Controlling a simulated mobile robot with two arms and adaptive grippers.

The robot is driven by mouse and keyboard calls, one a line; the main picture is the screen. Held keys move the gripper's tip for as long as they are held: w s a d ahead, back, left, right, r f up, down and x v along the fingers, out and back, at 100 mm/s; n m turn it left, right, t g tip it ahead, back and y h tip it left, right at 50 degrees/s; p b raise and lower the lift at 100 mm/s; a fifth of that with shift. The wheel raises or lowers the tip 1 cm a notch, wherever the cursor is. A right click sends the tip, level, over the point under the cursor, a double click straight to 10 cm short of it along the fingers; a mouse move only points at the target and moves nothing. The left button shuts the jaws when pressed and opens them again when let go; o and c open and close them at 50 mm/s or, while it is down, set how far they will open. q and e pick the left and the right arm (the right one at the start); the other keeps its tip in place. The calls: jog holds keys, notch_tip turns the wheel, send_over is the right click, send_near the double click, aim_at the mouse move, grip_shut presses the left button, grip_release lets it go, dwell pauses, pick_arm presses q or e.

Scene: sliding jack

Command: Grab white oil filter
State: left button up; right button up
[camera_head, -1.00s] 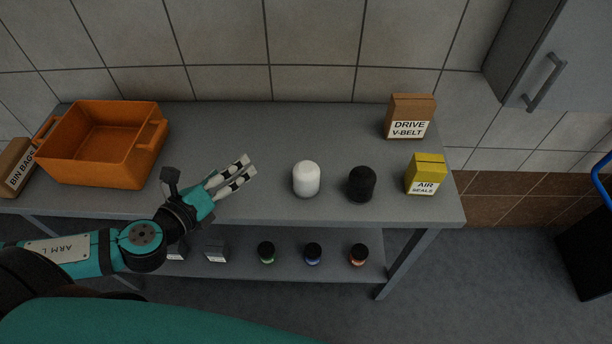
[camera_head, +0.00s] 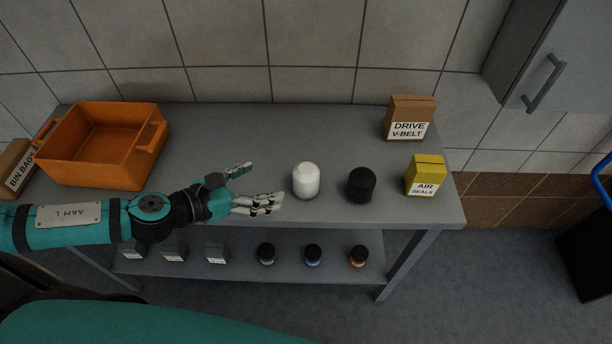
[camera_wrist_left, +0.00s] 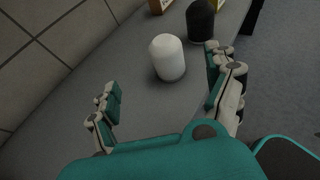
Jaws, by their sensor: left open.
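The white oil filter (camera_head: 306,181) stands upright on the grey table (camera_head: 225,130), with a rounded top. My left gripper (camera_head: 260,187) is open and empty just to its left, with its fingers pointing toward it and a small gap between. In the left wrist view the white oil filter (camera_wrist_left: 168,58) is ahead, beyond the open fingers of my left gripper (camera_wrist_left: 168,85), and nothing touches it. My right gripper is not in view.
A black filter (camera_head: 361,185) stands close right of the white one. Farther right are a yellow air seals box (camera_head: 425,175) and a drive V-belt box (camera_head: 410,118). An orange bin (camera_head: 100,150) is at the left. Small jars stand on the lower shelf (camera_head: 335,272).

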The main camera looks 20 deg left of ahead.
aim_at(306, 171)
pick_arm(q)
jog(key=p+x, duration=0.3)
jog(key=x, duration=0.4)
jog(key=shift+w+d, duration=0.25)
jog(key=shift+w+d+p, duration=0.2)
jog(key=shift+d+p, duration=0.05)
jog(key=shift+p, duration=0.1)
jog(key=x, duration=0.2)
jog(key=p+x, duration=0.1)
jog(key=x, duration=0.1)
jog(key=shift+d+f+p, duration=0.2)
jog(key=shift+d+p, duration=0.1)
jog(key=shift+d, duration=0.1)
jog(key=shift+c, duration=0.8)
jog(key=shift+r, duration=0.1)
jog(key=c, duration=1.3)
